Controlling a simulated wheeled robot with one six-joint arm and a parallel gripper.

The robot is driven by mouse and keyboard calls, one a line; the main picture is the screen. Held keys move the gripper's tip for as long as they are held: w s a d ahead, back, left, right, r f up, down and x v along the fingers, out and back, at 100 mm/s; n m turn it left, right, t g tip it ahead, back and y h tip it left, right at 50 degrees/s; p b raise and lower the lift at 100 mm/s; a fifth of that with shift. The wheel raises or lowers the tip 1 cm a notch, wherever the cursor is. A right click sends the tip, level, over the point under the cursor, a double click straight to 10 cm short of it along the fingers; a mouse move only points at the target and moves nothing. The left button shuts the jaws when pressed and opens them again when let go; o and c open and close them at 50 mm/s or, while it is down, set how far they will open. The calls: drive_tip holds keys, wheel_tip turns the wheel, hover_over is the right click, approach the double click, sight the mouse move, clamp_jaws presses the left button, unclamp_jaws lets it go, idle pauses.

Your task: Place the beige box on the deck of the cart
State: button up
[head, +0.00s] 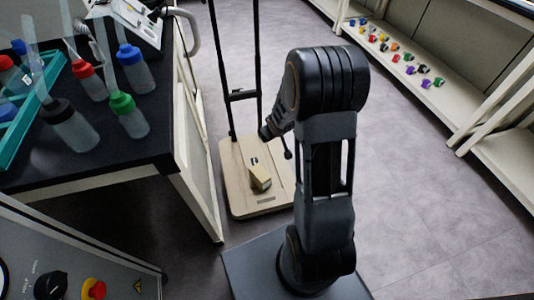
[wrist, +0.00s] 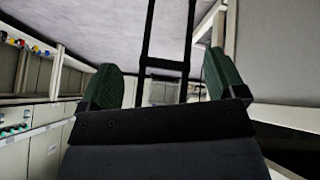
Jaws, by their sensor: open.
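The beige box (head: 260,177) sits on the pale wooden deck of the cart (head: 240,196) in the head view, apart from my gripper and a little tilted to the picture's edges. The cart's black handle (head: 243,95) rises at the deck's far end. My gripper shows in the wrist view (wrist: 160,82), its two green-padded fingers wide apart with nothing between them. The cart's black handle frame (wrist: 165,65) shows beyond the fingers. The box is not seen in the wrist view.
A dark bench (head: 60,160) with several capped bottles and a teal rack stands left of the cart. A control panel with a red knob (head: 94,289) is at lower left. A low shelf (head: 395,60) with small coloured items runs along the right. Grey floor (head: 420,190) there is clear.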

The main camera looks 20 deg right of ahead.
drive_tip(key=s+a+r+m+g, duration=0.1)
drive_tip(key=s+a+r+g, duration=0.1)
drive_tip(key=s+a+r, duration=0.3)
drive_tip(key=s+a+r+m+g+y, duration=0.1)
drive_tip(key=s+a+r, duration=0.5)
drive_tip(key=s+r, duration=0.4)
drive_tip(key=s, duration=0.4)
drive_tip(key=shift+s+a+r+g+y, duration=0.2)
drive_tip(key=shift+a+r+g+y, duration=0.1)
drive_tip(key=shift+g, duration=0.1)
drive_tip(key=w+r+p+v, duration=0.1)
drive_tip(key=w+p+v, duration=0.2)
drive_tip(key=p+v, duration=1.1)
drive_tip(key=w+p+v, duration=0.4)
drive_tip(key=p+v, duration=1.1)
drive_tip(key=shift+r+t, duration=0.4)
drive_tip(key=shift+r, duration=0.35)
